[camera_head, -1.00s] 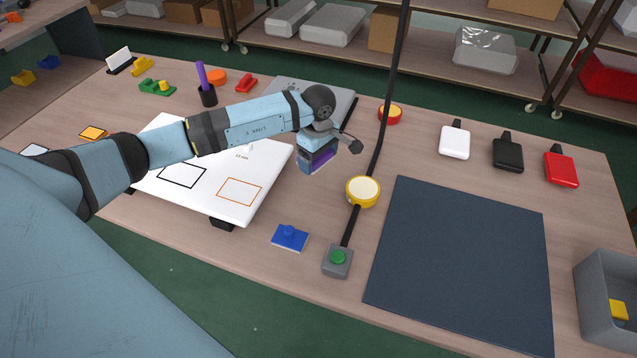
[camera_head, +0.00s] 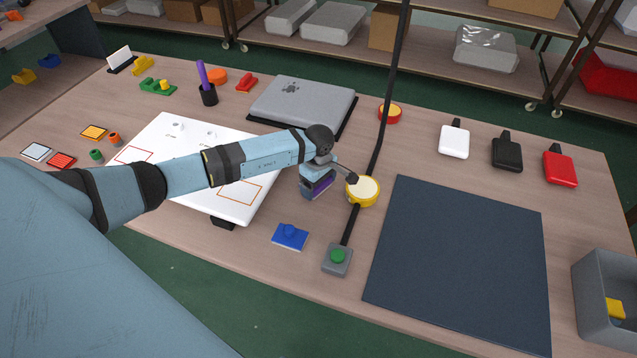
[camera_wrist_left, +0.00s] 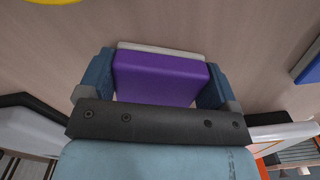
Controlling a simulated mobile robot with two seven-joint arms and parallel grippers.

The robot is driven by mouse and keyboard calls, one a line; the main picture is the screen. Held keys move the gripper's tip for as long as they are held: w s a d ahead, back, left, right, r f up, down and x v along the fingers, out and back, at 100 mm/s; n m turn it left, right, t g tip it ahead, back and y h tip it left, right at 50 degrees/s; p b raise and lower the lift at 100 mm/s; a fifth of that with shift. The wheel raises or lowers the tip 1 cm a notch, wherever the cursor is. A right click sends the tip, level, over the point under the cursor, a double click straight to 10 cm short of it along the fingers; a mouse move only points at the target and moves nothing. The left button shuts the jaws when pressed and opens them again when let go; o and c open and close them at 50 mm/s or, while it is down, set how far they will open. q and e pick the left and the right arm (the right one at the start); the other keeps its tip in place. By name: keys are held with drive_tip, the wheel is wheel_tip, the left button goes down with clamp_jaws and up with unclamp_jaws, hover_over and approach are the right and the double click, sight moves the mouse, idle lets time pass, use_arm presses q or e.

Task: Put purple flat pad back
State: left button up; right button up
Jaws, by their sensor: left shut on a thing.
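My left gripper (camera_head: 318,190) is above or at the bare wood between the white board and the yellow-rimmed round button. In the left wrist view, the left gripper (camera_wrist_left: 160,88) is shut on the purple flat pad (camera_wrist_left: 160,75), with one finger on each side. The pad has a pale edge or layer along its far side. In the head view only a small purple patch of the pad (camera_head: 321,185) shows under the gripper. I cannot tell whether it touches the table. My right gripper is not in view.
The white board (camera_head: 207,201) with outlined rectangles lies left, partly under my arm. A blue block (camera_head: 290,237), a yellow round button (camera_head: 362,190) and a green-button box (camera_head: 337,259) are close by. A dark mat (camera_head: 460,265) and grey bin (camera_head: 600,300) lie right.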

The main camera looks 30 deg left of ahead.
use_arm(q)
drive_tip(key=shift+f, duration=0.2)
drive_tip(key=o, duration=0.8)
drive_tip(key=shift+o, duration=0.2)
drive_tip(key=shift+r, duration=0.7)
wheel_tip(320, 180, up, 11)
drive_tip(key=b, duration=0.1)
drive_tip(key=shift+d, duration=0.1)
